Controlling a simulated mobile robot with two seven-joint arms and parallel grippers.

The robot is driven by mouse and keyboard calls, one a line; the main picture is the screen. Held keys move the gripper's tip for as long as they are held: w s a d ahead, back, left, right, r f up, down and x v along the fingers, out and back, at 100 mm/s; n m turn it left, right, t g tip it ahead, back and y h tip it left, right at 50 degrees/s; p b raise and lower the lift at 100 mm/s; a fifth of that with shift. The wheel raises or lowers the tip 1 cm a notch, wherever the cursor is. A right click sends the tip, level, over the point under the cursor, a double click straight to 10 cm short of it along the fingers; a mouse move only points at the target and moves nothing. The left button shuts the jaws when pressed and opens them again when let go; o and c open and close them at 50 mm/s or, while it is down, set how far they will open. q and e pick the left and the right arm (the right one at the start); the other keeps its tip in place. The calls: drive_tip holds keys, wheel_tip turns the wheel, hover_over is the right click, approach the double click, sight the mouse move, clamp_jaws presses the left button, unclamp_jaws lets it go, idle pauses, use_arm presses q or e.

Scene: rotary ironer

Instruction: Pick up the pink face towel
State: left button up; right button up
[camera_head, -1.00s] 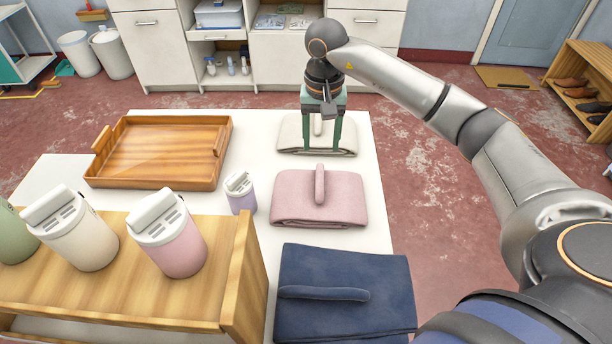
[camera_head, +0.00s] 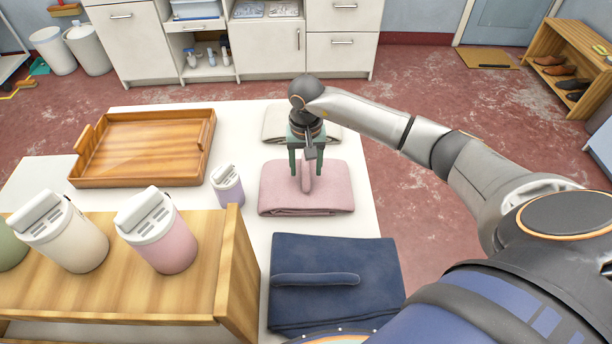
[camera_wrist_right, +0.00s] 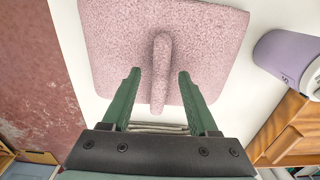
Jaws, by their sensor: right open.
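The pink face towel (camera_head: 328,195) lies folded on the white table, between a beige towel and a navy towel, with a raised ridge along its middle. It fills the upper part of the right wrist view (camera_wrist_right: 208,50). My right gripper (camera_head: 306,172) is open and points down above the far part of the pink towel. In the right wrist view its green fingers (camera_wrist_right: 156,82) stand on either side of the ridge (camera_wrist_right: 161,70), with nothing held between them. I cannot tell how high the fingertips are above the towel. My left gripper is not in view.
A navy towel (camera_head: 370,265) lies in front and a beige towel (camera_head: 274,127) behind. A wooden tray (camera_head: 140,150) and a small lilac container (camera_head: 228,186) stand to the left. A wooden shelf (camera_head: 235,270) carries several lidded canisters, including a pink one (camera_head: 172,245).

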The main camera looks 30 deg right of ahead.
drive_tip(key=shift+f, duration=0.25)
clamp_jaws()
idle(0.3)
drive_tip(key=shift+r, duration=0.1)
idle(0.8)
